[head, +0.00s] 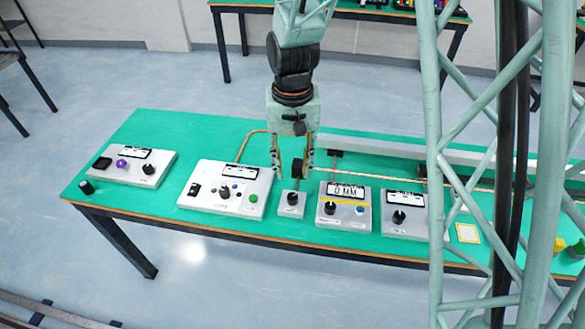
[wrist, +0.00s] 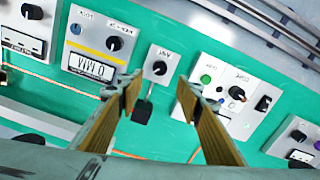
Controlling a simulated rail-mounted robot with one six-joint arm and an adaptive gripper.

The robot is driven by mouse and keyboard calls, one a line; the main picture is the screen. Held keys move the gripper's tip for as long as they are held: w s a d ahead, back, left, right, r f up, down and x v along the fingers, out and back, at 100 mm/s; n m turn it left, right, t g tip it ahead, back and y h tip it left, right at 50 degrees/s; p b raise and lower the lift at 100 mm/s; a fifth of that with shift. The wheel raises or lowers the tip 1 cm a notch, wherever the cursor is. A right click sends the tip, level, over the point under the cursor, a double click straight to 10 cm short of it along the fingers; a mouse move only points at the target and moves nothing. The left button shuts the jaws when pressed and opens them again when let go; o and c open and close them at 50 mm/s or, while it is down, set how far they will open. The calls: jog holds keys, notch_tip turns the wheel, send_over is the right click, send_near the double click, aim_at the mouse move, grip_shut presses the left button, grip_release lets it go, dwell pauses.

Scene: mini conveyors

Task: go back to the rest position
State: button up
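My gripper (head: 293,170) hangs pointing down above the green table (head: 150,128), over the back of the small knob box (head: 291,204). Its two fingers are apart with nothing between them. In the wrist view my gripper (wrist: 156,92) also shows open, its wooden-looking fingers on either side of a black block (wrist: 142,111) that lies beyond them. The small box with a single black knob (wrist: 159,68) sits just past the fingertips. I cannot tell the exact height of the fingers above the table.
Control boxes line the table: one with a purple button (head: 130,166), one with a green button (head: 226,190), a display box with a yellow stripe (head: 344,208), and another knob box (head: 405,215). A grey rail (head: 390,150) runs along the back. My lattice column blocks the right side.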

dwell(0.3)
jog(key=s+d+r+t, duration=0.1)
jog(key=s+d+r, duration=0.35)
jog(key=r, duration=0.45)
jog(key=s+d+r+t, duration=0.1)
jog(key=s+d+r, duration=0.35)
jog(key=r, duration=0.55)
jog(key=s+d+r, duration=0.2)
jog(key=s+r, duration=0.1)
jog(key=s, duration=0.4)
jog(key=s+d+r+t, duration=0.1)
jog(key=s+d+r, duration=0.2)
jog(key=s, duration=0.4)
jog(key=s+d+r+t, duration=0.1)
jog(key=s+d+r, duration=0.1)
jog(key=s+r, duration=0.3)
jog(key=shift+s+d, duration=0.35)
jog(key=shift+s, duration=1.15)
jog(key=shift+r, duration=0.1)
dwell(0.3)
